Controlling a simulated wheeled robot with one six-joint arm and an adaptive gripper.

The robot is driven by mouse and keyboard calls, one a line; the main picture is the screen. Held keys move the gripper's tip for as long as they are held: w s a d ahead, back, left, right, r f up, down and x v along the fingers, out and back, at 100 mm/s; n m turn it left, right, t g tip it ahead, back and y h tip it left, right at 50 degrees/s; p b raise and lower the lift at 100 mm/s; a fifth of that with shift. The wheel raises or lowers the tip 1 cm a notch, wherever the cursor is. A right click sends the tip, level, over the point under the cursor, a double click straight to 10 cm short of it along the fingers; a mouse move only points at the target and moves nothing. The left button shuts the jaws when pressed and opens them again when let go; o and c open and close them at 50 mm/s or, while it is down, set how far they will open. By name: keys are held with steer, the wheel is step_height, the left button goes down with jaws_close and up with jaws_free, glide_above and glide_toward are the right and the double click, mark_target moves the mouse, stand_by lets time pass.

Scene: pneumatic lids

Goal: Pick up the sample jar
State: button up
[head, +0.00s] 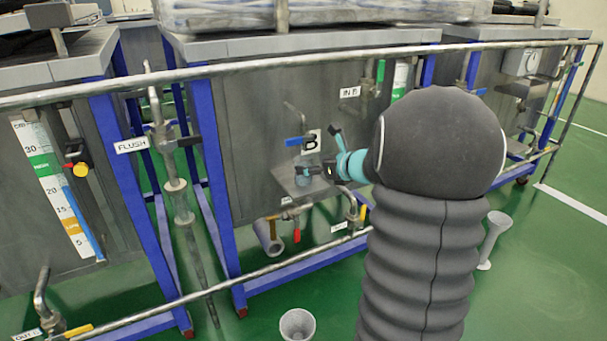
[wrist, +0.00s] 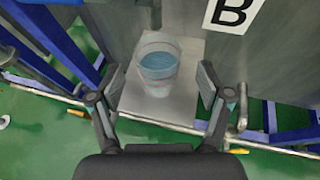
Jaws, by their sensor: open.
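The sample jar (wrist: 158,68) is a clear cup with pale blue liquid in it, standing upright on a small metal shelf (wrist: 180,112) under the letter B label. In the wrist view my gripper (wrist: 160,84) is open, with one finger on each side of the jar and a visible gap on both sides. I cannot tell how far its fingertips are from the jar in depth. In the head view the jar (head: 303,177) is small and partly hidden by my gripper (head: 312,170), at the shelf in front of the tank.
A metal rail (head: 250,65) runs across in front of the tanks, and a lower pipe crosses below it. Blue frame legs (head: 215,180) stand at left. Grey funnel-like cups (head: 297,323) stand on the green floor.

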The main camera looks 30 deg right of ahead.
steer(key=x, duration=0.4)
steer(key=shift+w+a+f, duration=0.1)
steer(key=shift+w, duration=0.05)
steer(key=c, duration=1.3)
